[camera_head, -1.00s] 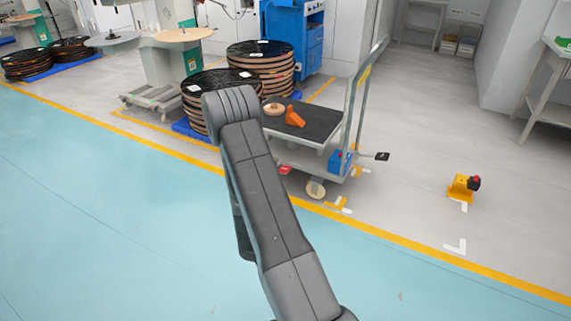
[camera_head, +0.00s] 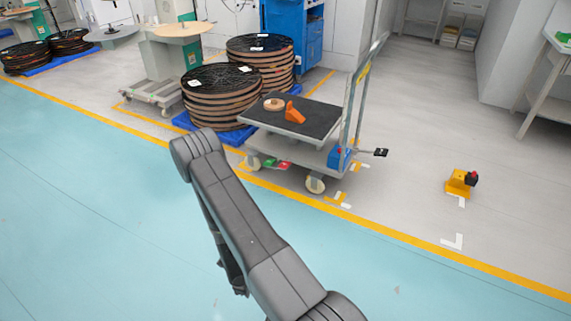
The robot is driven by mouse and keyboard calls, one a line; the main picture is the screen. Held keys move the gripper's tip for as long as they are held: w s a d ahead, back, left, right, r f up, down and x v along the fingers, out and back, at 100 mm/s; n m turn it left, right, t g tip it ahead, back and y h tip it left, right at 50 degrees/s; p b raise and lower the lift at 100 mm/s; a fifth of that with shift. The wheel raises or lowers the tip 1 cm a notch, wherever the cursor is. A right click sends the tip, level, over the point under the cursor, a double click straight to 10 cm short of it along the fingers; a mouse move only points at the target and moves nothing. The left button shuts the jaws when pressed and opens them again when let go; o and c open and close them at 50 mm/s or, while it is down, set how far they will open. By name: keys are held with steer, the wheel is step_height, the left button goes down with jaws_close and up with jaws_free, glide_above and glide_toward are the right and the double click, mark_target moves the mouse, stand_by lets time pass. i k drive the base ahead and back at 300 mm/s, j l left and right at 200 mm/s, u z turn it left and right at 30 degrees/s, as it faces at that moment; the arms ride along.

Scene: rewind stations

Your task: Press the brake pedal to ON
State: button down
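The cart (camera_head: 322,157) stands behind the yellow floor line, with a dark deck, an upright handle and casters. A green pedal (camera_head: 270,163) and a red pedal (camera_head: 284,166) sit side by side low at its near edge, by the left front caster; they look like the brake pedal. Their tilt is too small to tell. My arm folds with its elbow at the left of the cart, apart from the pedals. The arm's lower end (camera_head: 239,288) shows as a dark piece below the upper link. My gripper's fingers cannot be made out there.
A wooden disc (camera_head: 273,104) and an orange piece (camera_head: 294,114) lie on the deck. A blue box (camera_head: 339,158) is at the cart's right end. Stacked reels (camera_head: 215,100) stand at left. The teal floor in front is clear.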

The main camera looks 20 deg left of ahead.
mark_target(272, 163)
steer(key=i+j+z, duration=0.1)
steer(key=i+j, duration=0.3)
steer(key=i, duration=0.35)
steer(key=i+j+z, duration=0.1)
steer(key=i+j, duration=0.4)
steer(key=i, duration=0.2)
steer(key=i+j+z, duration=0.1)
steer(key=i+j, duration=0.4)
steer(key=i, duration=0.7)
